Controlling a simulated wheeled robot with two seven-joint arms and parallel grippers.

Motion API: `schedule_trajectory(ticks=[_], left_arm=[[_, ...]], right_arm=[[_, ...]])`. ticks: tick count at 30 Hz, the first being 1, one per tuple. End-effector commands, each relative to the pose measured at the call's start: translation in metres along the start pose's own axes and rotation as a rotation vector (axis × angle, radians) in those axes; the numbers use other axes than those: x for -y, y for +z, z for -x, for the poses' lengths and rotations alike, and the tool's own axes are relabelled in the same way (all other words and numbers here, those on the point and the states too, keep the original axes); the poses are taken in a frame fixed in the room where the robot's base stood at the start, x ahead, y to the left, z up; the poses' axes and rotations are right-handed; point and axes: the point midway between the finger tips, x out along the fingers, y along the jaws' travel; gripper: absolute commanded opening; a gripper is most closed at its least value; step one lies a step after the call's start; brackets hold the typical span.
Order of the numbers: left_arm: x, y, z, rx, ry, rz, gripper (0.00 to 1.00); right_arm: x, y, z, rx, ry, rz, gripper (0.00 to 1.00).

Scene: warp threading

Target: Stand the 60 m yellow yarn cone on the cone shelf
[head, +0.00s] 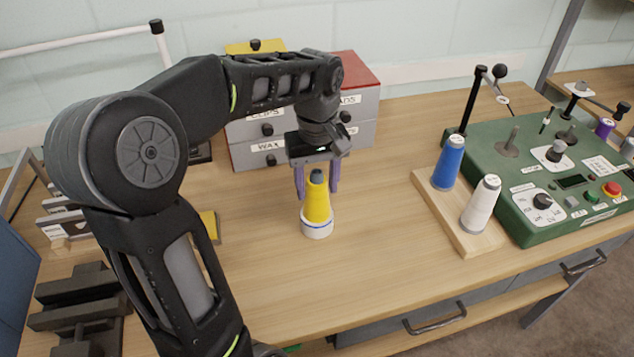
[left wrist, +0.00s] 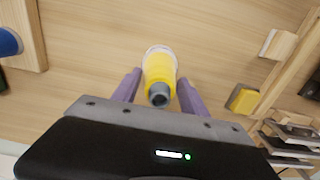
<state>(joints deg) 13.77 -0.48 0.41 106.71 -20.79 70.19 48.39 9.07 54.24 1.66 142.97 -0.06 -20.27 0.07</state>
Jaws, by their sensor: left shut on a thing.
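The yellow yarn cone (head: 317,203) is upright with its dark tip up, near the middle of the table. Its lower end meets a white round base with a blue line (head: 317,227); I cannot tell whether this is part of the cone or a separate holder. My left gripper (head: 317,188) points down, its purple fingers shut on the cone's upper part. The left wrist view shows the cone (left wrist: 160,72) between the fingers (left wrist: 158,90). A low wooden board (head: 471,237), possibly the cone shelf, holds a blue cone (head: 448,163) and a white cone (head: 481,205).
A green machine (head: 520,205) with knobs, buttons and posts stands right of the board. Grey drawers (head: 255,158) labelled CLIPS and WAX stand behind my gripper. Dark blocks (head: 75,310) lie at the left. The table between the yellow cone and the board is clear.

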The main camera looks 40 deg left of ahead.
Motion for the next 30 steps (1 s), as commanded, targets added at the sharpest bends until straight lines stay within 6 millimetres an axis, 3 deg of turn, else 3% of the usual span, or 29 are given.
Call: schedule_trajectory(ticks=[2, 3, 10, 22, 30], left_arm=[[0.0, 0.0, -0.004, 0.0, 0.0, 0.0, 0.22], [0.0, 0.0, -0.002, 0.0, 0.0, 0.0, 0.54], [0.0, 0.0, -0.002, 0.001, 0.0, 0.0, 0.73], [0.0, 0.0, 0.005, 0.0, 0.0, 0.0, 0.73], [-0.001, -0.001, 0.048, -0.004, 0.003, -0.001, 0.73]], right_arm=[[-0.001, 0.0, -0.003, 0.0, 0.0, 0.0, 0.75], [-0.001, 0.0, -0.002, 0.0, 0.0, 0.0, 0.75], [-0.001, 0.0, -0.001, 0.0, 0.0, 0.0, 0.75], [0.0, 0.0, 0.0, 0.0, 0.0, 0.0, 0.75], [0.0, 0.0, 0.0, 0.0, 0.0, 0.0, 0.75]])
